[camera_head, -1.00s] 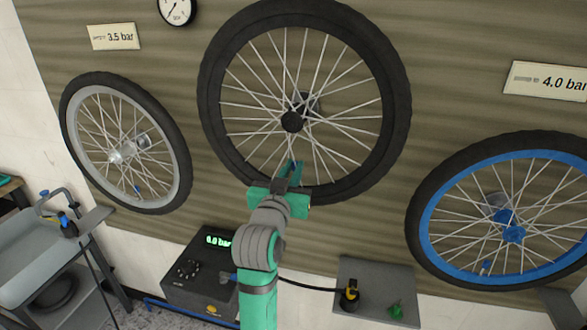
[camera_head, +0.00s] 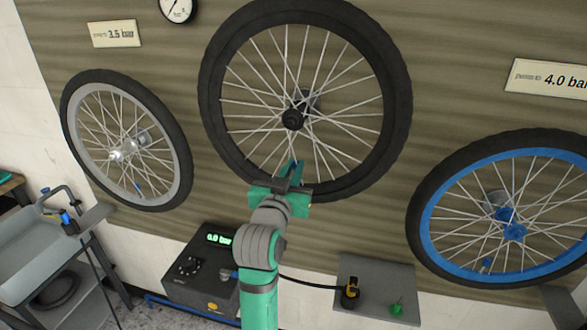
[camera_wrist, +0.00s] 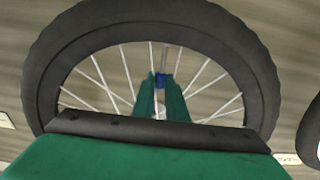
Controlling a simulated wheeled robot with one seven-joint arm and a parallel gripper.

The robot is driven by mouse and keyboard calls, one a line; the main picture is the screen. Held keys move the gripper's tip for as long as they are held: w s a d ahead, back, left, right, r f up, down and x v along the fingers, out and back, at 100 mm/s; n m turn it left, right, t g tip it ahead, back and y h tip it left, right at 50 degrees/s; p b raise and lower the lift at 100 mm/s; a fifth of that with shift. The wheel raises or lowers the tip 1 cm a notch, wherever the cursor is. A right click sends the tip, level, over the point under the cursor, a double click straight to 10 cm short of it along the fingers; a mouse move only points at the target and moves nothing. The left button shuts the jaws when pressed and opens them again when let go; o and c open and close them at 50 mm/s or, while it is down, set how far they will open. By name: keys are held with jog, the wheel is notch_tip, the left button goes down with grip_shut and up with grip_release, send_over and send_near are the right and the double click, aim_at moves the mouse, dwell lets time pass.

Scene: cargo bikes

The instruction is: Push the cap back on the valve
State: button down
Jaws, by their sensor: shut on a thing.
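The black-rimmed middle wheel (camera_head: 392,100) hangs on the wall. My gripper (camera_head: 297,166) is at the lower part of this wheel, in front of the spokes just inside the rim. In the wrist view my gripper (camera_wrist: 160,80) has its green fingers close together on a small blue cap (camera_wrist: 160,81), whose top shows between the fingertips. A pale, shiny bit shows lower between the fingers; I cannot tell whether it is the valve. The fingers hide the valve and whether the cap touches it.
A grey-rimmed wheel (camera_head: 177,150) hangs at left and a blue-rimmed wheel (camera_head: 422,225) at right. A dark box with a green display (camera_head: 219,240) stands below. A grey shelf (camera_head: 375,272) holds a black-and-yellow hose head (camera_head: 350,294) and a small green piece (camera_head: 396,309).

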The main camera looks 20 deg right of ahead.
jog(key=shift+w+a+f, duration=0.1)
jog(key=shift+f, duration=0.3)
dwell(0.7)
jog(key=c, duration=1.4)
grip_release()
jog(key=shift+o, duration=0.2)
jog(key=v, duration=1)
